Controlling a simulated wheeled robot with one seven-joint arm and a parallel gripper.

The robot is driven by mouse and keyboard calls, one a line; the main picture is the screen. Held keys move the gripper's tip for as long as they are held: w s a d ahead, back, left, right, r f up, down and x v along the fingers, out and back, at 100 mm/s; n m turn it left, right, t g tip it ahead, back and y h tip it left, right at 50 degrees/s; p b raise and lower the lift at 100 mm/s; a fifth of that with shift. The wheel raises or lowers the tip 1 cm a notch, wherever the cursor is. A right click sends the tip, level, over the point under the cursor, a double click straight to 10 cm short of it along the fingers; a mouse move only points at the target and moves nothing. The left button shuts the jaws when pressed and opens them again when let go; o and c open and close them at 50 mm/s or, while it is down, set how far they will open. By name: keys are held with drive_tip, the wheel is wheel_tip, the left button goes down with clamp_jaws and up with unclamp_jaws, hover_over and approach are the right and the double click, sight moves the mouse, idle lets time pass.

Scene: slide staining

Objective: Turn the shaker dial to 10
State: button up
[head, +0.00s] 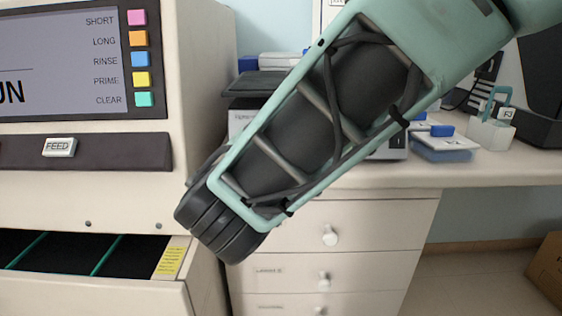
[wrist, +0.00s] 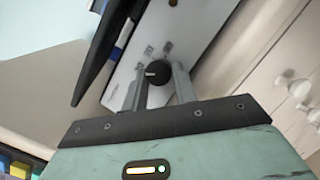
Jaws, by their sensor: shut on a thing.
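In the wrist view, the shaker dial (wrist: 155,72) is a small dark round knob with a pale pointer mark, set on the shaker's (wrist: 125,72) light front panel. My gripper (wrist: 161,76) has one finger on each side of the dial and is shut on it. The numbers around the dial are too small to read, so its setting cannot be told. In the head view, the shaker (head: 395,147) stands on the counter, mostly behind my arm. The dial and my gripper are hidden there.
A stainer with a screen and coloured buttons (head: 140,57) stands at the left, its lower drawer (head: 172,257) open. White drawers (head: 310,270) stand below the counter (head: 480,172). Blue-lidded slide boxes (head: 443,147) and a caddy (head: 492,130) are at the right.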

drive_tip(key=shift+m+h+b, duration=0.3)
drive_tip(key=shift+m+b, duration=0.2)
drive_tip(key=shift+m, duration=0.2)
drive_tip(key=shift+g, duration=0.3)
drive_tip(key=o, duration=1)
drive_tip(key=shift+s+a, duration=0.1)
drive_tip(key=v, duration=1.2)
drive_tip(key=shift+p, duration=0.4)
